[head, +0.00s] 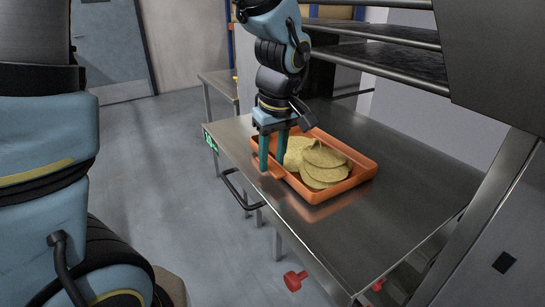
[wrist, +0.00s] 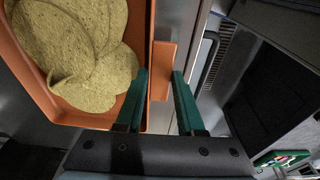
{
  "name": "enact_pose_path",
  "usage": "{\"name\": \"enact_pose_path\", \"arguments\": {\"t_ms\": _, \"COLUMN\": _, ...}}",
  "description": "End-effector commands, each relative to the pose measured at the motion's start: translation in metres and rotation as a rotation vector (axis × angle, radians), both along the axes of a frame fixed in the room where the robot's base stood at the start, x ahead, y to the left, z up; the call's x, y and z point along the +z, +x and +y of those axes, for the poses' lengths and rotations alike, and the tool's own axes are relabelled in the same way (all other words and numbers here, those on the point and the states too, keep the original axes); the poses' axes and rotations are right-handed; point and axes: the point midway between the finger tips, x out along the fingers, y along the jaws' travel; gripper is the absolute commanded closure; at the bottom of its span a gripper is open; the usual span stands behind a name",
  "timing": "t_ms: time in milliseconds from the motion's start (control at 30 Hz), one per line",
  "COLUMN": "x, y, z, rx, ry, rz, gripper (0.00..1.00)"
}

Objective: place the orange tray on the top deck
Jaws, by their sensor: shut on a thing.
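The orange tray (head: 347,187) is a shallow rectangular tray holding several round yellow chips (head: 322,163). It is over the left part of the steel table top (head: 345,235); I cannot tell whether it rests on the steel or is slightly raised. My gripper (head: 272,166) points down at the tray's near left side, its green fingers on either side of the tray's handle tab. In the wrist view the fingers (wrist: 159,73) flank the orange tab (wrist: 163,62), and part of the tray (wrist: 38,82) shows at left. Which surface is the top deck is not clear.
Steel shelves (head: 385,62) hang above the table's back edge, behind my gripper. A dark steel upright (head: 480,215) and a large panel (head: 500,60) close off the right. The table's front right part is bare.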

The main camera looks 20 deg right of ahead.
Motion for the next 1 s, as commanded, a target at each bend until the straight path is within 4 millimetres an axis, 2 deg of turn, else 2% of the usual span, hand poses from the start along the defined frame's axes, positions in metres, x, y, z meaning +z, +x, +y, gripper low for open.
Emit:
{"name": "enact_pose_path", "arguments": {"t_ms": 267, "x": -0.006, "y": 0.000, "z": 0.000, "rx": 0.000, "ry": -0.002, "rz": -0.001, "gripper": 1.00}}
{"name": "enact_pose_path", "arguments": {"t_ms": 300, "x": -0.007, "y": 0.000, "z": 0.000, "rx": -0.001, "ry": 0.000, "rz": 0.000, "gripper": 0.61}}
{"name": "enact_pose_path", "arguments": {"t_ms": 533, "x": -0.007, "y": 0.000, "z": 0.000, "rx": 0.000, "ry": 0.000, "rz": 0.000, "gripper": 0.35}}
{"name": "enact_pose_path", "arguments": {"t_ms": 833, "x": -0.005, "y": 0.000, "z": 0.000, "rx": 0.000, "ry": -0.001, "rz": -0.001, "gripper": 0.33}}
{"name": "enact_pose_path", "arguments": {"t_ms": 1000, "x": 0.013, "y": -0.002, "z": -0.002, "rx": 0.000, "ry": -0.006, "rz": -0.004, "gripper": 0.33}}
